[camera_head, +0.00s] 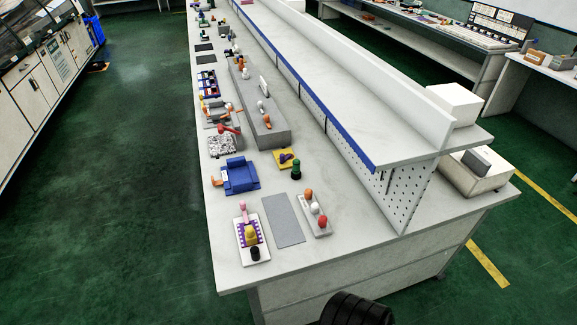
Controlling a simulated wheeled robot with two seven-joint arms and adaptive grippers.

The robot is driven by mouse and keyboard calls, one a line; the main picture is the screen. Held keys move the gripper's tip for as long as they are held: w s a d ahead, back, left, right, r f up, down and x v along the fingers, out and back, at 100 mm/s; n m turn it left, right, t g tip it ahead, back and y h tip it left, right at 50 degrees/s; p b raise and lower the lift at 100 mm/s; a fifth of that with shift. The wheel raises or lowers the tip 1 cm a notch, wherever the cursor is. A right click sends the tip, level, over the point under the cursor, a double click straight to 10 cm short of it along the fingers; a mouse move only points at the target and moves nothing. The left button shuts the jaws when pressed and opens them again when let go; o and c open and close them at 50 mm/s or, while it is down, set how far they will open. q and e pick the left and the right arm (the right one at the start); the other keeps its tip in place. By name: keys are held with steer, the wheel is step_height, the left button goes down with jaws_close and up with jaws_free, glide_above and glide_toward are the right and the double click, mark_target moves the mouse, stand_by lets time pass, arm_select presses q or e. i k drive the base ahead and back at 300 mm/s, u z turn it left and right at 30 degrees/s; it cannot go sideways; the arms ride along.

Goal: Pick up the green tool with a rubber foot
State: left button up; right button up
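A small dark green tool (296,169) stands upright on the white bench (340,245), near the middle of its close end. It is to the right of a yellow block (286,159) with a dark purple part on top. The tool's lower end is too small to make out a rubber foot. Neither of my grippers' fingers show in this view. A black rounded part of my own body shows at the bottom edge, well below the tool and apart from it.
A blue fixture (240,176), a grey mat (283,220), a tray of coloured-knob tools (316,216) and a white-and-purple fixture (252,241) surround the tool. A long grey block (265,128) lies behind. A raised shelf with a pegboard side (385,195) borders the right.

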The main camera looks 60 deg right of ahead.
mark_target(296, 173)
steer(key=z, duration=0.45)
steer(key=i, duration=0.8)
steer(key=z, duration=0.65)
